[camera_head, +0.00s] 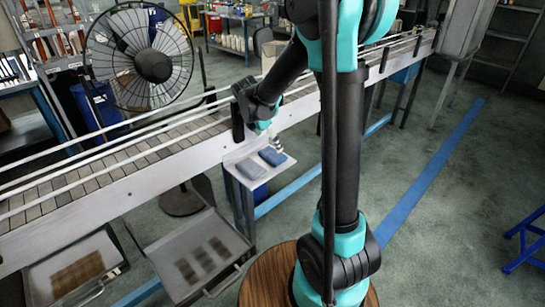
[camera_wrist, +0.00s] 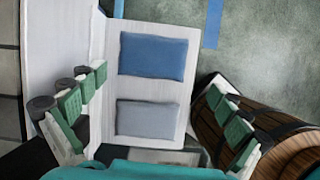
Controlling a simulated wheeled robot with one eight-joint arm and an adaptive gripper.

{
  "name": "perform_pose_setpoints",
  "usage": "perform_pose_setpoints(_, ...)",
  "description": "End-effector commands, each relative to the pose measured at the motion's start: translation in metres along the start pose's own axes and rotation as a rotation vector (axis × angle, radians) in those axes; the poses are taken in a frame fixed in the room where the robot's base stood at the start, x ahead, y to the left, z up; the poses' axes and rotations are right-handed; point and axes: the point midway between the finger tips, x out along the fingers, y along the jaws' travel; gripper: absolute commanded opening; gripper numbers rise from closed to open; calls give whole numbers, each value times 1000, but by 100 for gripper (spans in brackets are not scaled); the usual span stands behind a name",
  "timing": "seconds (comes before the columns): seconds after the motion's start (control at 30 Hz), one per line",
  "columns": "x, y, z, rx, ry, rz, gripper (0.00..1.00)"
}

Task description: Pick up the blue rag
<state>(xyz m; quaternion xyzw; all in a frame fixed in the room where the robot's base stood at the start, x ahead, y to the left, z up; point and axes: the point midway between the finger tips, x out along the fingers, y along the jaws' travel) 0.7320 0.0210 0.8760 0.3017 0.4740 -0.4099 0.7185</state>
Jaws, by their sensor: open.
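The blue rag (camera_wrist: 153,56) lies flat on a small white shelf (camera_wrist: 185,100) in the upper middle of the wrist view. A grey rag (camera_wrist: 147,119) lies just below it in that view, with a narrow gap between them. In the head view the blue rag (camera_head: 250,169) and the grey rag (camera_head: 272,156) lie side by side on the shelf. My gripper (camera_wrist: 158,82) is open and empty above the shelf. Its green-padded fingers stand wide apart on either side of the rags and appear not to touch them.
The shelf is attached to the side of a long conveyor (camera_head: 130,170) with rails. A wooden barrel (camera_wrist: 210,125) stands right of the shelf. Two metal trays (camera_head: 190,225) (camera_head: 75,260) sit low at the left. A large fan (camera_head: 150,65) stands behind the conveyor.

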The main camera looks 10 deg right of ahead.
Motion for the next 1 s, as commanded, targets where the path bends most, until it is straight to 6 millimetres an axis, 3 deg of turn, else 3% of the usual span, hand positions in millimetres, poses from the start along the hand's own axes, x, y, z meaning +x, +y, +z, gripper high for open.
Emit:
perform_pose_setpoints(0.23,9,12,-1,-100,-14,-11,100)
perform_pose_setpoints(0.8,73,12,-2,-96,-13,-10,100)
perform_pose_setpoints(1.0,77,12,-3,-97,-13,-10,100)
